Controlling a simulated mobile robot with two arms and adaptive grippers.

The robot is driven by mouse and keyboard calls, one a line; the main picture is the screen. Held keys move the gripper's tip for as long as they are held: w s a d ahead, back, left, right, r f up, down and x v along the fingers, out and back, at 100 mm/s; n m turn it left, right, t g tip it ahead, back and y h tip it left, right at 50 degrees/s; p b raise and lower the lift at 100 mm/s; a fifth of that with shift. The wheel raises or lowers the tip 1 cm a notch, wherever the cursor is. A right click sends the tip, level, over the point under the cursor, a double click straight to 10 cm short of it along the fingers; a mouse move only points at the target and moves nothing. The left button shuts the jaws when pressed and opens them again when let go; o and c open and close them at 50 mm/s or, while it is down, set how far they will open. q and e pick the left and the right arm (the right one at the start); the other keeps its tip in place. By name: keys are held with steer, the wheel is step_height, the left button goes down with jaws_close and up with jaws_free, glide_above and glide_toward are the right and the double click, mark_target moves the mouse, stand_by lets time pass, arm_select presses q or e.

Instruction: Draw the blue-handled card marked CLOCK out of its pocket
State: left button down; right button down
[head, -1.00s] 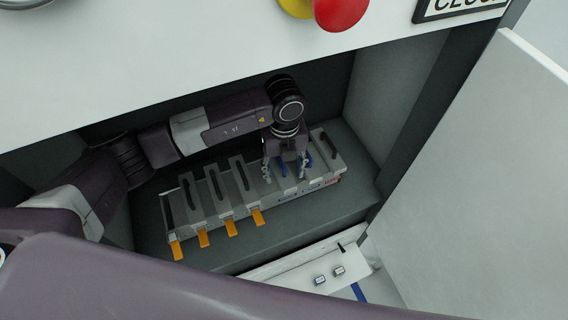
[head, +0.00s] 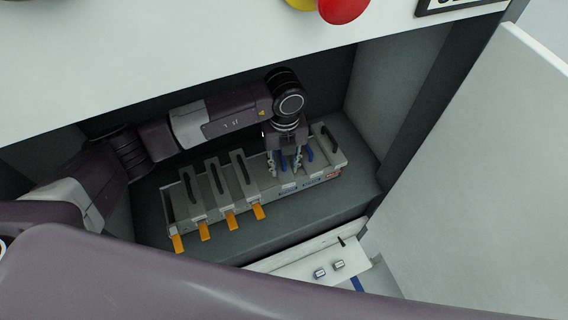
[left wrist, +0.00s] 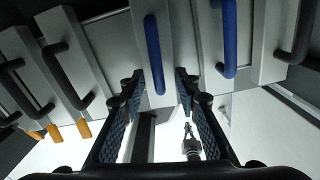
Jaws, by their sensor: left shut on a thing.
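A row of cards stands in a grey rack (head: 215,220) inside the recess. Two cards have blue handles: one between my left gripper's fingers (head: 285,165), the other (head: 310,155) just to its right. In the left wrist view the first blue handle (left wrist: 153,55) lies between the fingertips, and the second blue handle (left wrist: 229,38) is right of them. My left gripper (left wrist: 157,85) is shut on the first blue handle. The small labels on the rack front are too small to read, so I cannot tell which card is marked CLOCK. My right gripper does not show.
Several dark-handled cards (head: 217,178) stand left of the blue ones, with orange levers (head: 204,231) at the rack front. One dark-handled card (head: 329,136) is at the right end. A white panel (head: 480,170) stands at right. A white ledge (head: 300,270) lies below.

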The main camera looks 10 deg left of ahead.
arm_select(q)
steer(key=shift+w+d+r+p, duration=0.1)
steer(key=shift+r+p, duration=0.05)
steer(key=shift+r, duration=0.3)
steer(key=shift+w+d+r+p, duration=0.1)
steer(key=shift+r+p, duration=0.05)
steer(key=shift+r, duration=0.25)
